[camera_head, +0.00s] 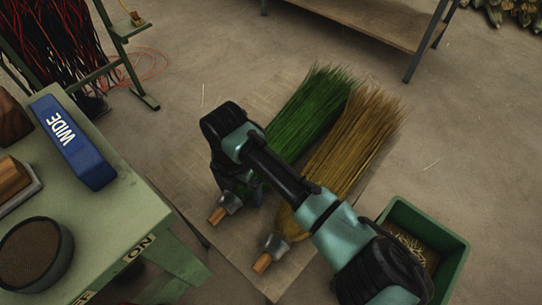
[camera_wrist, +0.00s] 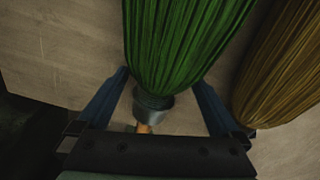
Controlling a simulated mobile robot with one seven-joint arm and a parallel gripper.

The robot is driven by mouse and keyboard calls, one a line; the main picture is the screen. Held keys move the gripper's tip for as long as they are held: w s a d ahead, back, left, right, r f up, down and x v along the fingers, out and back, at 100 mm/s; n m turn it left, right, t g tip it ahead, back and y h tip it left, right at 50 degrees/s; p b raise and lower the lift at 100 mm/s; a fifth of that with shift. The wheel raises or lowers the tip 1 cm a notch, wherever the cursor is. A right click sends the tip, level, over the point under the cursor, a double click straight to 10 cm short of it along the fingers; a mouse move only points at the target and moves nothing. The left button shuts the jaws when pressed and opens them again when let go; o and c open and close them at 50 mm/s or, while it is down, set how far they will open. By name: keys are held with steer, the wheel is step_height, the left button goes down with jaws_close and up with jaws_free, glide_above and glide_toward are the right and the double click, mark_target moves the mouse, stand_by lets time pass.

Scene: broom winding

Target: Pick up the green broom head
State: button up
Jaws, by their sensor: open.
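The green broom head (camera_head: 306,112) lies on a flat mat on the floor, its bristles pointing away and its metal collar and wooden stub (camera_head: 217,215) toward the near left. In the wrist view the green broom head (camera_wrist: 180,45) runs between my gripper's open fingers (camera_wrist: 166,102). The grey collar (camera_wrist: 152,107) sits between the two blue fingers, with a gap on either side. In the head view my gripper (camera_head: 243,192) is over the collar end, and my arm hides part of the bristles. Whether the fingers reach down beside the collar is unclear.
A yellow broom head (camera_head: 350,140) lies close beside the green one on the right. A green bin (camera_head: 455,250) stands at the lower right. A green bench (camera_head: 120,215) with a blue block marked WIDE (camera_head: 75,143) is at left. Open floor lies beyond the mat (camera_head: 185,172).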

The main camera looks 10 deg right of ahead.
jaws_close()
stand_by(0.5)
steer(key=shift+r, duration=0.1)
